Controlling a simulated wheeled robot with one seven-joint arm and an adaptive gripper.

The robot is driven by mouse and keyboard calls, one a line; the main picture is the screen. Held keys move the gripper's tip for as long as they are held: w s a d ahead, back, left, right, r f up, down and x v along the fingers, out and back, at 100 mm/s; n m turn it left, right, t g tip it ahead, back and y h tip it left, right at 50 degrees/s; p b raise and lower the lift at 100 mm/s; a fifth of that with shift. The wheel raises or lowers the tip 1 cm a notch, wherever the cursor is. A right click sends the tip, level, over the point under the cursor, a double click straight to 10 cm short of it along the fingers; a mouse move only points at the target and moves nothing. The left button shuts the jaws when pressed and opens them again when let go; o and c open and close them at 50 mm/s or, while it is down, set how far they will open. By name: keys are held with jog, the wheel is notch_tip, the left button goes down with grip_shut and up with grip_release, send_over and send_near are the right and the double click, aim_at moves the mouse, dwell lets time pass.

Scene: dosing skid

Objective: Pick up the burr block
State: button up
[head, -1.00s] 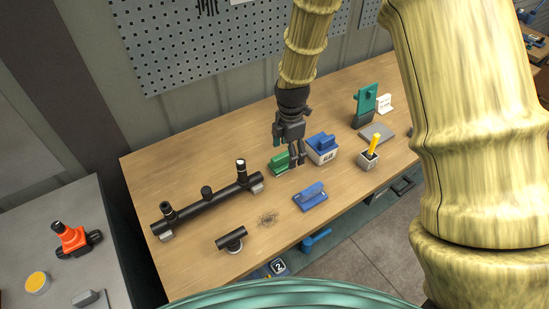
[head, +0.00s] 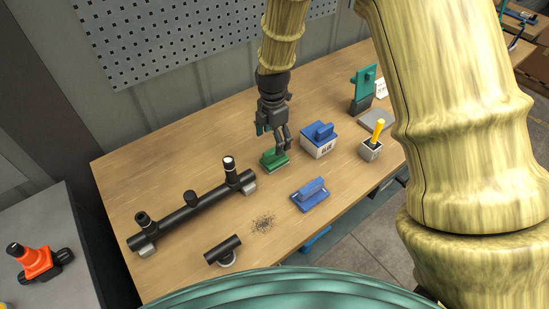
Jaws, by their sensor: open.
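No block is legibly marked as the burr block, and I cannot tell which one it is. A green block with a raised handle (head: 274,160) lies on the wooden table. A blue block with a raised handle (head: 310,195) lies nearer. Another blue handled piece (head: 320,132) sits on a white labelled box (head: 319,149). My gripper (head: 282,147) is open, pointing down, with its fingers at the green block's upper right edge in the picture. I cannot tell whether they touch it. Nothing shows between the fingers.
A long black pipe with upright fittings (head: 190,211) lies left. A short black pipe piece (head: 222,250) and dark shavings (head: 263,223) lie near the front. A yellow-handled tool (head: 376,131) stands in a holder at right. The table's far left is clear.

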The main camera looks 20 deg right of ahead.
aim_at(274, 157)
notch_tip(274, 157, down, 3)
jog(key=shift+w+a+f+p, duration=0.1)
jog(key=shift+w+p, duration=0.05)
jog(key=shift+p, duration=0.2)
jog(key=shift+s+d+f+p, duration=0.15)
jog(key=shift+f+p, duration=0.45)
jog(key=shift+f, duration=0.4)
jog(key=shift+s+d+f+p, duration=0.15)
jog(key=shift+f+p, duration=0.45)
jog(key=shift+f, duration=0.35)
jog(key=shift+w+f+p, duration=0.1)
jog(key=shift+f+p, duration=0.2)
jog(key=shift+f, duration=0.9)
jog(key=c, duration=1.2)
